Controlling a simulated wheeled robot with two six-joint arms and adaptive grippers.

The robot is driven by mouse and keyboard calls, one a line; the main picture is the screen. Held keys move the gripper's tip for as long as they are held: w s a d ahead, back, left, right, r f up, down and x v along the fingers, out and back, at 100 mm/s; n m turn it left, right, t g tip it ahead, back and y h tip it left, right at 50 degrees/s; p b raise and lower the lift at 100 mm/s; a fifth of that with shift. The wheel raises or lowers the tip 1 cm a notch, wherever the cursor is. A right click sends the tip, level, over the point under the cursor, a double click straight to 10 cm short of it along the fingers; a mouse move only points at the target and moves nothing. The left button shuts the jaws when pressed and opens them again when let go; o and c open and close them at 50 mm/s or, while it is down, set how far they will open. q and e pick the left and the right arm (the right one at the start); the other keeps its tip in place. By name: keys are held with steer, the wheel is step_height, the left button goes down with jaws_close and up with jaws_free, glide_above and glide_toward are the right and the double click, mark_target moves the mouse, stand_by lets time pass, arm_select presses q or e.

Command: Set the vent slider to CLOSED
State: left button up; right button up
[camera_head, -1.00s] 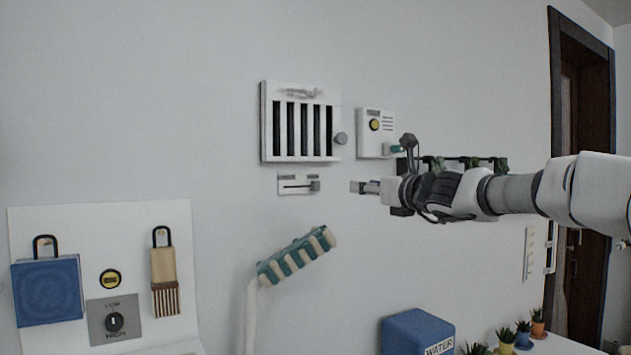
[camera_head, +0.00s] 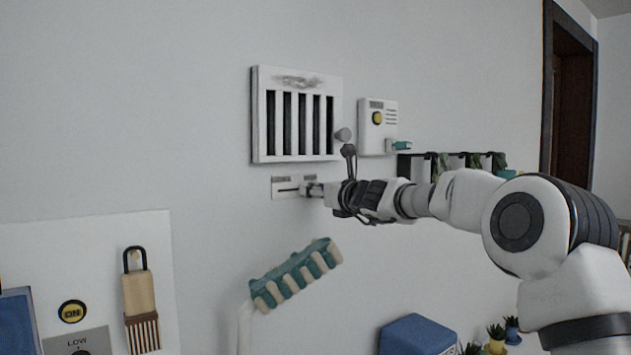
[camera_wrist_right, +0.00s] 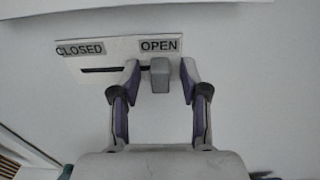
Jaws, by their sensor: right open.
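The vent slider plate (camera_head: 286,187) is on the wall under the white barred vent (camera_head: 258,118). In the right wrist view the plate (camera_wrist_right: 110,58) reads CLOSED at the left and OPEN at the right. The grey slider knob (camera_wrist_right: 160,75) sits at the right end of its slot, under OPEN. My right gripper (camera_head: 312,189) is at the plate's right part. In the wrist view my right gripper (camera_wrist_right: 160,78) has one finger on each side of the knob, with small gaps visible. My left gripper is not in view.
A white box (camera_head: 378,140) with a yellow button is to the right of the vent. A panel with a hanging brush (camera_head: 138,293) is at the lower left.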

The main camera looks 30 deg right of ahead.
steer(key=shift+s+r, duration=0.1)
steer(key=shift+s, duration=0.15)
steer(key=shift+s+r, duration=0.1)
steer(key=shift+s, duration=0.1)
steer(key=c, duration=0.3)
jaws_close()
steer(key=a+b, duration=0.1)
steer(key=a, duration=0.1)
steer(key=a+b, duration=0.2)
steer(key=a, duration=0.1)
steer(key=s+a+b, duration=0.1)
steer(key=a+b, duration=0.1)
steer(key=a, duration=0.1)
steer(key=shift+s+a, duration=0.1)
steer(key=shift+o, duration=1.5)
jaws_free()
steer(key=shift+w+a, duration=0.2)
steer(key=shift+w, duration=0.1)
steer(key=shift+s+d, duration=0.1)
steer(key=shift+s, duration=0.1)
glide_toward(278, 191)
